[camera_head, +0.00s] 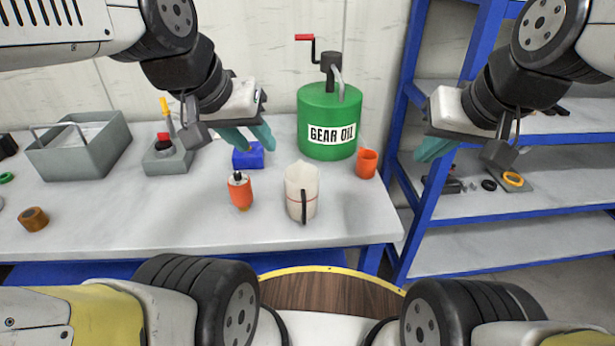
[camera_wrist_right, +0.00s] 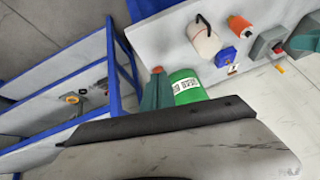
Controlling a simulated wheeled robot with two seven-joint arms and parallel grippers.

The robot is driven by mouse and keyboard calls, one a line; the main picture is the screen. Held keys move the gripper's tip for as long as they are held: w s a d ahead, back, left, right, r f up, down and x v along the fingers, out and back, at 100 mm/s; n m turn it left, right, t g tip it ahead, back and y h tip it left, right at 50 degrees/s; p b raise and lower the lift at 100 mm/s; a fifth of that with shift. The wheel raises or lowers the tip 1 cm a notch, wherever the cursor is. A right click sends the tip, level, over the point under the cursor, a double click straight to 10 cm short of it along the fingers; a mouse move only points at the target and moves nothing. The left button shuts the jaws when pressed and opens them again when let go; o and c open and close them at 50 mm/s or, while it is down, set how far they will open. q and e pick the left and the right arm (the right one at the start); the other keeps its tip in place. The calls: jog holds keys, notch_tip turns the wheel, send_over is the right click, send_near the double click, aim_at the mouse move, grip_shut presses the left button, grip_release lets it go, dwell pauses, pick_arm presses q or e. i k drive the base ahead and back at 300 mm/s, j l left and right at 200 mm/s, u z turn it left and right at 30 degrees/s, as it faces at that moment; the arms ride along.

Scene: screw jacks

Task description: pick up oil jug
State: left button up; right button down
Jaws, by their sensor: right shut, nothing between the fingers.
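The oil jug (camera_head: 302,192) is a whitish jug with a dark handle and a red line. It stands upright near the front of the table, and also shows in the right wrist view (camera_wrist_right: 203,42). My left gripper (camera_head: 250,138) is above the table, behind and left of the jug, over a blue block. Its teal fingers look apart, with nothing seen between them. My right gripper (camera_head: 435,148) is shut and empty, right of the table in front of the shelf. Its teal fingers (camera_wrist_right: 156,92) show in the right wrist view. Neither gripper touches the jug.
The blue block (camera_head: 247,156), green gear oil drum (camera_head: 328,112) and orange cup (camera_head: 367,163) are behind. A grey bin (camera_head: 82,150) is further left. Blue-framed shelves (camera_head: 432,200) stand at right.

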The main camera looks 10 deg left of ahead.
aim_at(301, 179)
jog(key=u, duration=1.35)
jog(key=k+l+u, duration=0.2)
jog(key=k+u, duration=0.5)
jog(key=k, duration=0.2)
